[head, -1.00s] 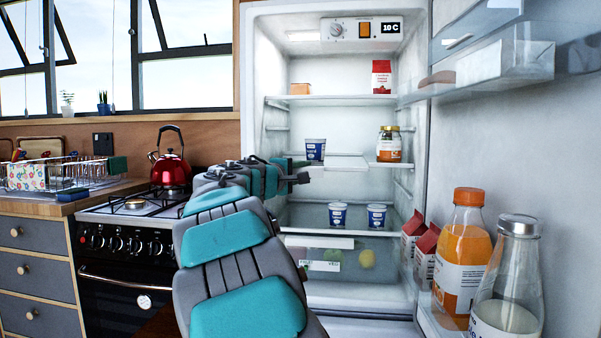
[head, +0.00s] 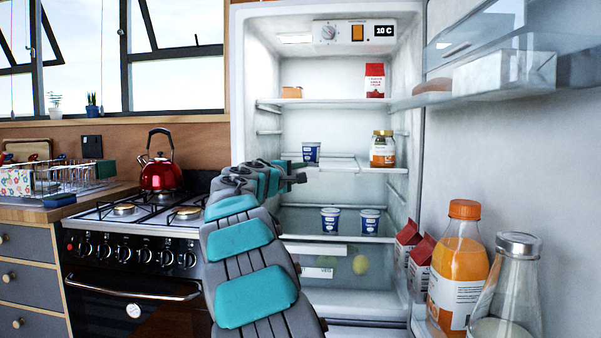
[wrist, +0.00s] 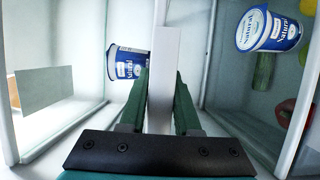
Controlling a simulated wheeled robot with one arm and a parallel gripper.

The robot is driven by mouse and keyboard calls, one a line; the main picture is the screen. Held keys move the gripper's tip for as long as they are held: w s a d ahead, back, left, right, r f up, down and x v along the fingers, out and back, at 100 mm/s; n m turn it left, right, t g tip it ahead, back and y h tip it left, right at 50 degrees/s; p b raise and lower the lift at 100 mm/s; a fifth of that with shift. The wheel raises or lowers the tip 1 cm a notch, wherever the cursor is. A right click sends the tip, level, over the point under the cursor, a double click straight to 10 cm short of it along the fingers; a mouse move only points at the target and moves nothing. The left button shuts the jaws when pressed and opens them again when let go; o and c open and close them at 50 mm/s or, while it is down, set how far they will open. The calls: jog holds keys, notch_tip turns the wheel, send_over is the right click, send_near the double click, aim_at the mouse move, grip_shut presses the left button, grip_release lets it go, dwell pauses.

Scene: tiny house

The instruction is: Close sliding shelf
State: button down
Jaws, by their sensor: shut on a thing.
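The open fridge (head: 336,70) holds several shelves. The middle shelf (head: 375,169) bears a blue-and-white yogurt cup (head: 311,152) and an orange jar (head: 382,150). My gripper (head: 301,178) reaches in from the left at this shelf's front edge. In the wrist view, my gripper (wrist: 163,95) has its two green fingers on either side of a white shelf edge (wrist: 165,60) and is shut on it. A yogurt cup (wrist: 127,63) stands close beside the left finger. My wrist hides part of the shelf's left side in the head view.
A lower shelf holds two yogurt cups (head: 330,220), above a clear drawer (head: 340,268). The open fridge door (head: 560,150) at right carries an orange juice bottle (head: 459,265), a milk bottle (head: 504,290) and red cartons (head: 419,265). A stove (head: 130,250) with a red kettle (head: 160,172) stands left.

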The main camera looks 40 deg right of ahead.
jog(key=c, duration=1.1)
grip_release()
jog(key=shift+w+d+f, duration=0.1)
jog(key=shift+d+f, duration=0.1)
jog(key=shift+f, duration=0.3)
jog(key=shift+o, duration=0.9)
jog(key=shift+w+d, duration=0.1)
jog(key=shift+o, duration=1)
jog(key=shift+r, duration=0.2)
jog(key=shift+a+r, duration=0.1)
jog(key=shift+a, duration=0.2)
jog(key=b+v, duration=0.1)
jog(key=v, duration=0.6)
jog(key=shift+a, duration=0.15)
jog(key=shift+s, duration=0.2)
